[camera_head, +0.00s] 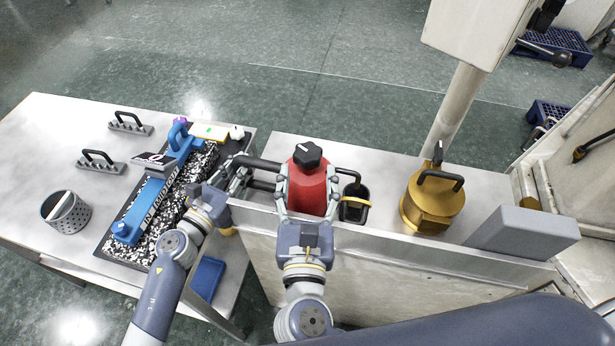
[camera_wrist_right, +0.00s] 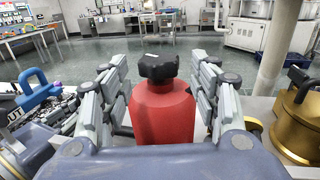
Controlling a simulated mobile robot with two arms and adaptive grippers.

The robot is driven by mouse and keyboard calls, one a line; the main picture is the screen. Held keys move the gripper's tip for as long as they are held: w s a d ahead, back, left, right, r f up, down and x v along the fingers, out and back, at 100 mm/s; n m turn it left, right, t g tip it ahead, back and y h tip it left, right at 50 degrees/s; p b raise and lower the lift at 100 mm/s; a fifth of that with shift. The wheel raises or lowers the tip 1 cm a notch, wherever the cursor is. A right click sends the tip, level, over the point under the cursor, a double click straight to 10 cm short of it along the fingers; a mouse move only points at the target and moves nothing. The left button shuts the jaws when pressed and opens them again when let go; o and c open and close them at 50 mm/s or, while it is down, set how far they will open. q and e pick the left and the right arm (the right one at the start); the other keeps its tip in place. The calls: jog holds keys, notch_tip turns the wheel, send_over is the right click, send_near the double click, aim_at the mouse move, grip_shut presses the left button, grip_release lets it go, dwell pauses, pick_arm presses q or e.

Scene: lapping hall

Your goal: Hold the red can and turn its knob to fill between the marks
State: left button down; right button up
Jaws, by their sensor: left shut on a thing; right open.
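The red can (camera_head: 307,190) stands upright on the right bench, with a black knob (camera_head: 307,154) on top bearing a white line. Both also show in the right wrist view, the can (camera_wrist_right: 163,113) below the knob (camera_wrist_right: 158,67). My left gripper (camera_head: 240,176) is shut on the can's dark handle at its left side. My right gripper (camera_head: 307,178) is open, its fingers on either side of the can, below the knob. A black spout runs from the can's right side to a small dark cup (camera_head: 354,210) with a yellow band. I cannot make out the fill marks or level.
A brass pot (camera_head: 432,206) with a black handle and a grey block (camera_head: 522,232) stand to the right. A pale post (camera_head: 456,105) rises behind. The left table holds a blue tool (camera_head: 150,200), a perforated tin (camera_head: 66,212) and black-handled pieces (camera_head: 130,123).

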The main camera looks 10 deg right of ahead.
aim_at(309, 166)
jog(key=shift+s, duration=0.1)
jog(key=s+y, duration=0.1)
jog(key=s, duration=0.3)
jog(key=shift+n, duration=0.4)
jog(key=w, duration=0.7)
jog(key=w+d, duration=0.1)
jog(key=w, duration=0.3)
jog(key=shift+w+d+f, duration=0.1)
jog(key=shift+w+f, duration=0.2)
jog(key=shift+f, duration=0.05)
jog(key=c, duration=0.8)
